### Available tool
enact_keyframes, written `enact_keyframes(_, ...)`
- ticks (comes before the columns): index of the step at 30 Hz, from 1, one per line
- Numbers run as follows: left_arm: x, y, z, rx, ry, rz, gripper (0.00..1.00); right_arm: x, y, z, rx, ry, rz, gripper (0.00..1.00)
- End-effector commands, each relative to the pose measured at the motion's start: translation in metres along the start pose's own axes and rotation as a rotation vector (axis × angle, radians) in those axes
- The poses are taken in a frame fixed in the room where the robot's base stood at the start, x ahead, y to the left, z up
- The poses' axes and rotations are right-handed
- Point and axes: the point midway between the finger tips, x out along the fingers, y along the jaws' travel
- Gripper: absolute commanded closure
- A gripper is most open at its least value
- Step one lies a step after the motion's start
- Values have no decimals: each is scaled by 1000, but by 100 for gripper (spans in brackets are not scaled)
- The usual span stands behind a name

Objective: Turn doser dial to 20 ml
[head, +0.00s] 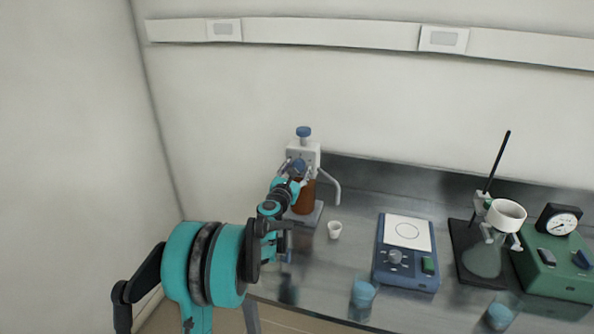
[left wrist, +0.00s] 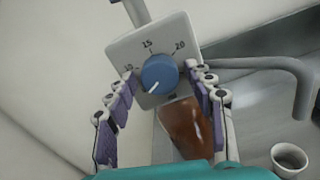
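The doser (head: 303,153) stands at the back left of the steel bench, with a blue top knob, a brown bottle (left wrist: 186,130) below and a bent spout. Its blue dial (left wrist: 160,74) sits on a pale plate marked 10, 15 and 20. The dial's white pointer line points to the lower left, below the 10 mark. My left gripper (head: 298,171) is in front of the dial. In the left wrist view its purple-padded fingers (left wrist: 165,95) are spread, one on each side of the dial; I cannot tell whether they touch it. My right gripper is not in view.
A small white cup (head: 334,230) stands right of the doser. Further right are a blue stirrer (head: 405,275), a stand with a flask (head: 484,258) and a green device with a gauge (head: 552,262). Blue-filled beakers (head: 363,294) stand near the front edge.

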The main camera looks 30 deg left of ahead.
Motion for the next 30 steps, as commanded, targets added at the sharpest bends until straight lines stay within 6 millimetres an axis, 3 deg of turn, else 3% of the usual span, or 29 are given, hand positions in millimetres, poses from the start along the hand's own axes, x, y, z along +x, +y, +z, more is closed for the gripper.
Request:
enact_keyframes(1, 0, 0, 0, 0, 0, 0, 66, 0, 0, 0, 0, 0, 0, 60)
enact_keyframes(4, 0, 0, 0, 0, 0, 0, 92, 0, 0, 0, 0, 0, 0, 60)
enact_keyframes(17, 0, 0, 0, 58, 0, 0, 92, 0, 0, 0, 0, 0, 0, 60)
enact_keyframes(30, 0, 0, 0, 402, 0, 0, 92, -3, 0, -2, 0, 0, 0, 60)
